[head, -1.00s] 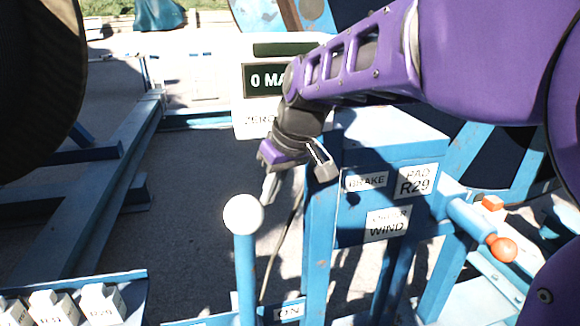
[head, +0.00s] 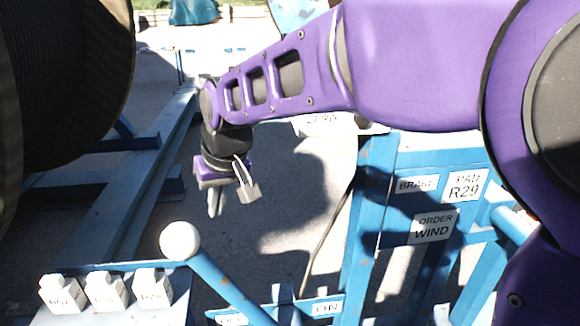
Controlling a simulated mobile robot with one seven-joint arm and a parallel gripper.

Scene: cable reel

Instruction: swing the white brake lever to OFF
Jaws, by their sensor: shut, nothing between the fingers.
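The white ball knob (head: 180,241) tops the blue brake lever (head: 232,290), which leans to the left in the head view. An ON label (head: 327,308) is to the right of the lever's lower part. A second label, partly cut off and seemingly OFF (head: 232,320), lies at the lever's foot on the left. My gripper (head: 215,205) points down above and to the right of the knob in the picture, apart from it. Its fingers are shut with nothing between them.
Several white tagged blocks (head: 105,291) stand on a ledge left of the knob. A blue post with BRAKE, PAD R29 and ORDER WIND (head: 433,227) labels stands at right. A large dark reel (head: 75,90) fills the upper left. Open ground lies behind the lever.

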